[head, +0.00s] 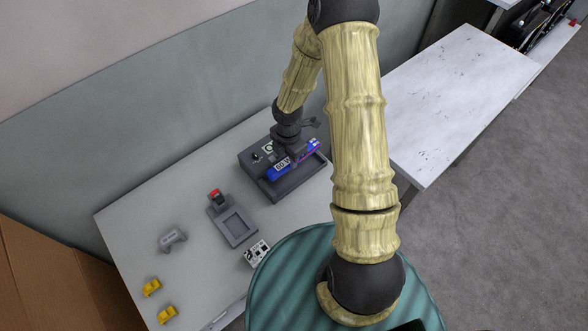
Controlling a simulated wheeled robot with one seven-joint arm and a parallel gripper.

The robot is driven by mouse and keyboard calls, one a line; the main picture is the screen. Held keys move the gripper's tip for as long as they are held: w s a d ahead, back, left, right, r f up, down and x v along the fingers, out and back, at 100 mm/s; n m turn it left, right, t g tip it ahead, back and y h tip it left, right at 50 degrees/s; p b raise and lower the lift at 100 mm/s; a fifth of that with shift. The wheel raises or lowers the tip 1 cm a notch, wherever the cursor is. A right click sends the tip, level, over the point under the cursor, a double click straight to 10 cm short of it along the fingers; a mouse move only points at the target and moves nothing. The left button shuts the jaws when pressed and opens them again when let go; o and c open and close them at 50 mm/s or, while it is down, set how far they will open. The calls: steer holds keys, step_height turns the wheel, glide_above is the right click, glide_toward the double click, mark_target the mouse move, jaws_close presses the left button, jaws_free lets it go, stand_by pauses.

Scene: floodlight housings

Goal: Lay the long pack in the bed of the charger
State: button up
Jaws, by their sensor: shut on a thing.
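The long pack (280,171) is blue with a pale printed label and a reddish patch near its right end. My gripper (293,158) is shut on it near its middle, coming down from above. The charger (255,168) is a dark grey box at the back of the pale table, with a recessed bed (290,187) on its near side. The pack lies over the bed, roughly along its length. I cannot tell whether it touches the bed floor or hangs above it. My gripper and wrist hide part of the charger's back.
A grey fixture (238,226) with a red-topped part (215,196) stands left of the charger. A small grey piece (172,240), two yellow parts (152,287) and a black-and-white board (257,252) lie on the pale table (125,220). A wall runs behind; another white table (455,95) stands right.

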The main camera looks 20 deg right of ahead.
steer(key=shift+r+p, duration=1.15)
steer(key=shift+r, duration=0.25)
steer(key=shift+f, duration=0.1)
